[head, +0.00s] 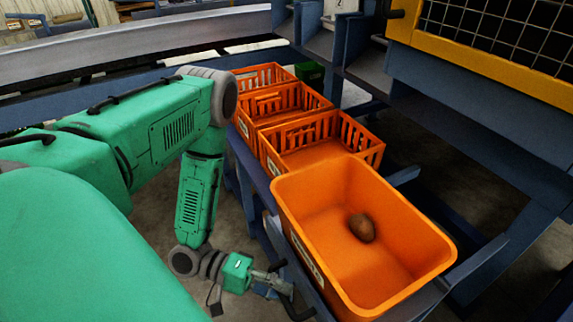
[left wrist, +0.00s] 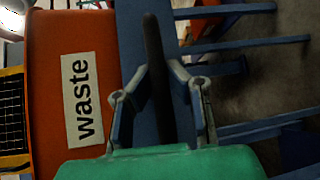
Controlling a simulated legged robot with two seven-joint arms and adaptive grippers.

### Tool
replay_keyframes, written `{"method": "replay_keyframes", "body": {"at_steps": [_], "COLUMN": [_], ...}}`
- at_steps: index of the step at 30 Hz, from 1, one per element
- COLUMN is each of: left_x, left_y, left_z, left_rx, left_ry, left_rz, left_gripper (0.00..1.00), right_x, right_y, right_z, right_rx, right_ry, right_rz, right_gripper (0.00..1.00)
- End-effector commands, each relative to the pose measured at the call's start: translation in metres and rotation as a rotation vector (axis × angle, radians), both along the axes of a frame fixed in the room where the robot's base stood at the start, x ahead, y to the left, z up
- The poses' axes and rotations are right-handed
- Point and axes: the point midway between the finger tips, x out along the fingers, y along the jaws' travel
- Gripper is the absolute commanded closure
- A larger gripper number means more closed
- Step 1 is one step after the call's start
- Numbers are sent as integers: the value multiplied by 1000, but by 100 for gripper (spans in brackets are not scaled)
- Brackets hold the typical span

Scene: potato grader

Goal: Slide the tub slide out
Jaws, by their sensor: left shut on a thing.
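The orange tub (head: 315,200) sits on a blue slide frame (head: 318,300) at the lower right of the head view. A brown potato (head: 362,228) lies inside it. In the left wrist view the tub's side (left wrist: 60,40) carries a white "waste" label (left wrist: 82,100). A black handle (left wrist: 154,45) runs along the blue frame. My left gripper (head: 277,283) is low beside the tub's left side, its fingers shut on the black handle. In the left wrist view the handle passes between the fingers (left wrist: 160,80). My right gripper is not in view.
Several orange slatted crates (head: 300,135) stand in a row behind the tub. A blue machine frame with a yellow-edged mesh guard (head: 490,68) rises at the right. A long grey rail (head: 130,55) crosses the back. Floor shows at the lower left of the tub.

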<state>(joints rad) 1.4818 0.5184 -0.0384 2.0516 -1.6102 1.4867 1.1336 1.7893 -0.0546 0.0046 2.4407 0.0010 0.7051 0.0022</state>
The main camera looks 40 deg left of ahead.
Motion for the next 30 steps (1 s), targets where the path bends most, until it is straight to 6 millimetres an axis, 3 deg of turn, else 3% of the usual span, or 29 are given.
{"method": "replay_keyframes", "body": {"at_steps": [1,3,6,19,30], "left_x": [-9,-10,-10,-8,-40], "left_y": [1,1,1,8,78], "left_z": [-3,-3,-3,0,8], "left_rx": [6,4,5,3,3], "left_ry": [21,22,23,12,16], "left_rz": [-12,-13,-14,-7,-6], "left_gripper": [100,100,66,66,66], "right_x": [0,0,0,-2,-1], "right_y": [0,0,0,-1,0], "right_z": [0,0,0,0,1], "right_rx": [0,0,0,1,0], "right_ry": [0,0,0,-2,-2], "right_rz": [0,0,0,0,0], "right_gripper": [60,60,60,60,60]}}
